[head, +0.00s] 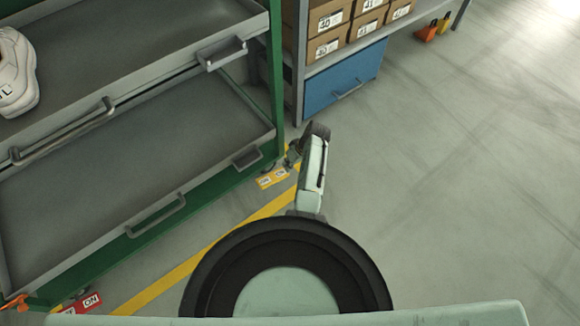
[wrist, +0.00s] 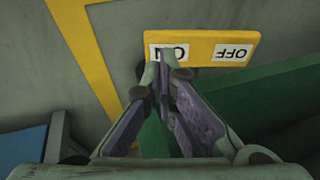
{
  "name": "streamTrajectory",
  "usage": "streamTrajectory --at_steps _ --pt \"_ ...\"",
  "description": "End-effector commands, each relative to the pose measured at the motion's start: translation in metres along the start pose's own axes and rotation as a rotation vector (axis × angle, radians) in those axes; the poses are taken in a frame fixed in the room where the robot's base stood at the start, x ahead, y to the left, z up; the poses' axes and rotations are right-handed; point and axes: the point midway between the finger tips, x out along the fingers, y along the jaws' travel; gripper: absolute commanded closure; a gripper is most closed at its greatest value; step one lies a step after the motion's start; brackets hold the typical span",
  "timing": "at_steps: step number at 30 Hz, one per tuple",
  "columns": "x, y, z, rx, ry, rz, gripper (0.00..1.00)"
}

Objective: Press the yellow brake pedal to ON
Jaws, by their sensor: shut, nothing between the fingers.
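The yellow brake pedal (head: 264,184) is low by the floor at the near right corner of the green rack. In the wrist view the pedal (wrist: 205,38) is a flat yellow plate with two white labels, ON at left and OFF at right, both upside down. My gripper (wrist: 162,70) is shut and empty, its fingertips overlapping the lower edge of the ON label. In the head view my gripper (head: 291,158) is beside the pedal's right end, partly hidden by my wrist. I cannot tell whether the tips touch the pedal. Its tilt is unclear.
The green rack (head: 150,228) with grey trays stands at left, a white shoe (head: 14,70) on its upper tray. A red pedal (head: 92,300) is at its other corner. A shelf with shoe boxes and a blue drawer (head: 345,82) stands behind. The floor at right is clear.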

Motion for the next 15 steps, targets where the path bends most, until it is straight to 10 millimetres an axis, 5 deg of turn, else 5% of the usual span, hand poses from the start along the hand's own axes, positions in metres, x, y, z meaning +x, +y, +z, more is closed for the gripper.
streamTrajectory --at_steps 9,15 --pt "-0.073 0.011 -0.004 0.001 0.004 0.003 1.0" --pt "-0.097 0.015 -0.004 0.001 0.002 0.001 1.0"
